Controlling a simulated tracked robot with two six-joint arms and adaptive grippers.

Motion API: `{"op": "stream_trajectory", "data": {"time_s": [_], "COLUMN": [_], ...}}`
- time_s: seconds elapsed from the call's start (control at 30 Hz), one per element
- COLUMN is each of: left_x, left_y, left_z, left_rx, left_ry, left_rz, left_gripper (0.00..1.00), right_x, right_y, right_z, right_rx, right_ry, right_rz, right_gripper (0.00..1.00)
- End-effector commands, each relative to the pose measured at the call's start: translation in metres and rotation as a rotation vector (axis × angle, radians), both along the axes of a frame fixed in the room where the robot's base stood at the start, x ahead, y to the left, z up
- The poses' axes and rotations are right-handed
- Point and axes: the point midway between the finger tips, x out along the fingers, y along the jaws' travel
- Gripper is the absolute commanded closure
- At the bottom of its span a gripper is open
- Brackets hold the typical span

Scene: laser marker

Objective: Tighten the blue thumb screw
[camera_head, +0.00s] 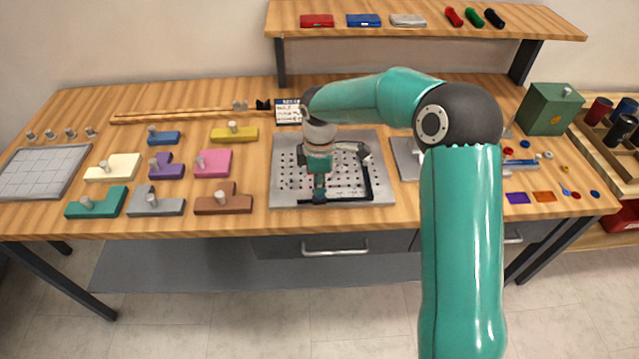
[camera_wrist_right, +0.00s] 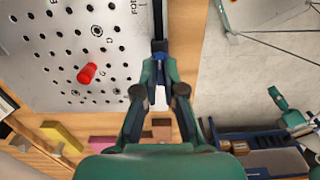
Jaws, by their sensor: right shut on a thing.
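My right gripper (camera_head: 319,190) points down over the front edge of the perforated metal plate (camera_head: 285,188). In the right wrist view, its two fingers (camera_wrist_right: 160,80) come together on the dark blue thumb screw (camera_wrist_right: 160,46), at the end of a black bar (camera_wrist_right: 149,18). The screw is mostly hidden between the fingertips. In the head view, the black bars (camera_head: 367,181) form an L along the plate's front and right. A small teal and dark part at the right of the wrist view seems to be my left gripper (camera_wrist_right: 280,100); its jaws are unclear.
A red peg (camera_wrist_right: 87,73) stands on the plate. Coloured blocks with knobs, such as the brown block (camera_head: 223,204) and pink block (camera_head: 213,163), lie left of the plate. A green box (camera_head: 549,108) stands at the right. A shelf (camera_head: 430,28) runs above the table's back.

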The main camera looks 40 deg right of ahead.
Motion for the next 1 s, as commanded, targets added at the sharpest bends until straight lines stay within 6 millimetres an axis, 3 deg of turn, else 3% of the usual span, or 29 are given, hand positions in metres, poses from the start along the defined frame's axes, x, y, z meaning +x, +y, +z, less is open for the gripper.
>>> {"op": "stream_trajectory", "data": {"time_s": [0.37,1.0], "left_x": [0.0,0.0], "left_y": [0.0,0.0], "left_z": [-0.008,-0.029], "left_rx": [0.0,0.0], "left_ry": [0.0,0.0], "left_rz": [0.0,0.0], "left_gripper": [0.53,0.53], "right_x": [0.001,0.002], "right_y": [0.0,0.0], "right_z": [0.0,0.0], "right_rx": [-0.001,-0.001], "right_ry": [-0.005,-0.006], "right_rz": [-0.142,-0.72], "right_gripper": [1.0,1.0]}}
